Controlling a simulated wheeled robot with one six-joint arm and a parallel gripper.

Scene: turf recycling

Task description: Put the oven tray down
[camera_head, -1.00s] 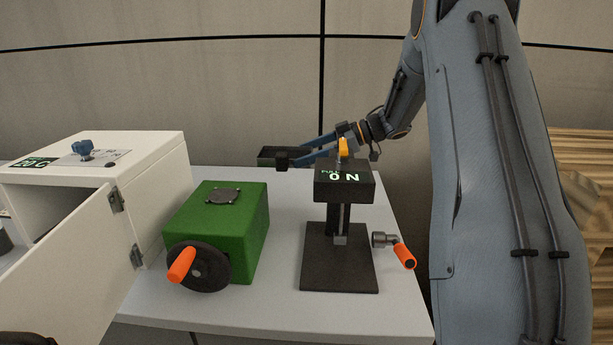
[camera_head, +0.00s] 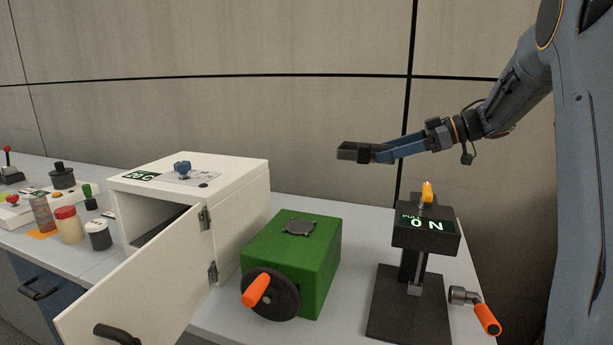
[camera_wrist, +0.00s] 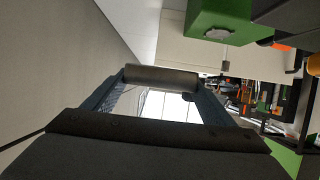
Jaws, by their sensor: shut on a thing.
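My gripper (camera_head: 374,154) is shut on the oven tray (camera_head: 352,151), a small dark grey, shallow piece with a raised rim. It is held out to the left, in the air above and behind the green box and the black stand. In the wrist view, the tray (camera_wrist: 160,76) shows as a dark bar between the two blue fingers. The tray's inside is not clear to see. The white oven (camera_head: 237,218) stands on the bench to the left, its door (camera_head: 145,300) swung open toward me. A dark flat surface shows inside it.
A green box (camera_head: 310,262) with an orange-handled wheel stands right of the oven. A black "ON" stand (camera_head: 408,310) with an orange-handled crank is at the right. Jars (camera_head: 68,225) and small controls crowd the bench left of the oven. A bare strip of bench lies behind the green box.

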